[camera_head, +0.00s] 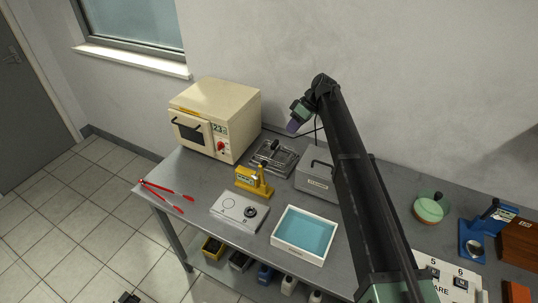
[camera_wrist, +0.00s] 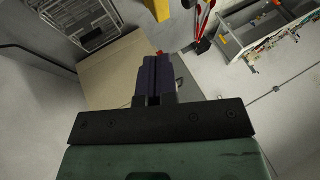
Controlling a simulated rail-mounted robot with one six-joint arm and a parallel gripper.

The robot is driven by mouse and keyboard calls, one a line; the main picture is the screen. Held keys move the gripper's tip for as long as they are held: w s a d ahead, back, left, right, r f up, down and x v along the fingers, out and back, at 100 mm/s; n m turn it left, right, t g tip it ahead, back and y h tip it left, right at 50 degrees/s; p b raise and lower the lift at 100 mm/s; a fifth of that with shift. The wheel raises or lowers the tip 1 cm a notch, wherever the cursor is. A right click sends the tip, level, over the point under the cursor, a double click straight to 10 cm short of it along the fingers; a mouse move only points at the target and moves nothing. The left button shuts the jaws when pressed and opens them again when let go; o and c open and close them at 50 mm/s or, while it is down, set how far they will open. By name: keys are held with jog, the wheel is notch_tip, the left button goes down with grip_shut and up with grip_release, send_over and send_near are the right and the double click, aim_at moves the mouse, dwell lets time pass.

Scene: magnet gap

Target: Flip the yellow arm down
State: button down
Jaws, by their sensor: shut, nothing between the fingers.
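The yellow device (camera_head: 252,181) stands on the grey bench between the oven and the white-rimmed tray. A part of it with dark pieces rises at its right side, but it is too small to tell the arm's exact angle.
A cream oven (camera_head: 205,120) stands behind the device. Red tongs (camera_head: 165,190) lie left. Bare bench shows between them.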

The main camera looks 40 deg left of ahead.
jog(key=s+a+f+b, duration=0.3)
jog(key=s+f+b, duration=0.5)
jog(key=f+b, duration=0.1)
jog(key=shift+s+f, duration=0.15)
dwell(0.4)
